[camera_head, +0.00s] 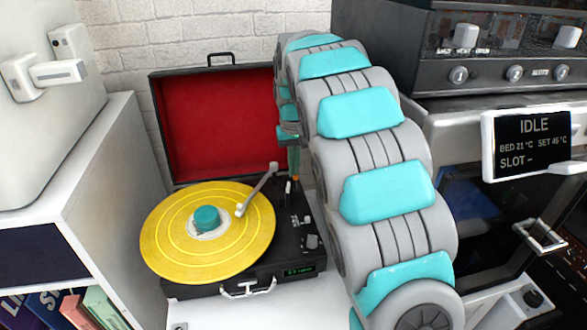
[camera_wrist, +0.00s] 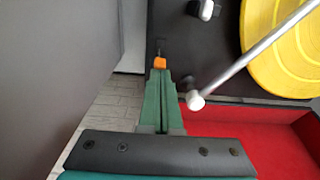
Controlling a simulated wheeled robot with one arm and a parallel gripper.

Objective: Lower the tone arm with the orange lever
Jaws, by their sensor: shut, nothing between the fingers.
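The record player is an open black suitcase (camera_head: 215,284) with a red-lined lid. A yellow record (camera_head: 172,236) with a teal centre lies on its platter. The silver tone arm (camera_head: 259,185) reaches from its pivot over the record; I cannot tell whether its tip touches. It also shows in the wrist view (camera_wrist: 250,55). The orange lever (camera_wrist: 160,62) is on the deck beside the tone arm's pivot. My gripper (camera_wrist: 159,74), with green fingers, is shut and empty, its tips right at the lever; I cannot tell whether they touch. In the head view my arm largely hides this spot.
The red lid (camera_head: 215,125) stands upright behind the deck. A white shelf unit (camera_head: 75,200) is close on the left. A machine with an "IDLE" display (camera_head: 530,143) stands on the right, beneath a black amplifier-like unit (camera_head: 500,50).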

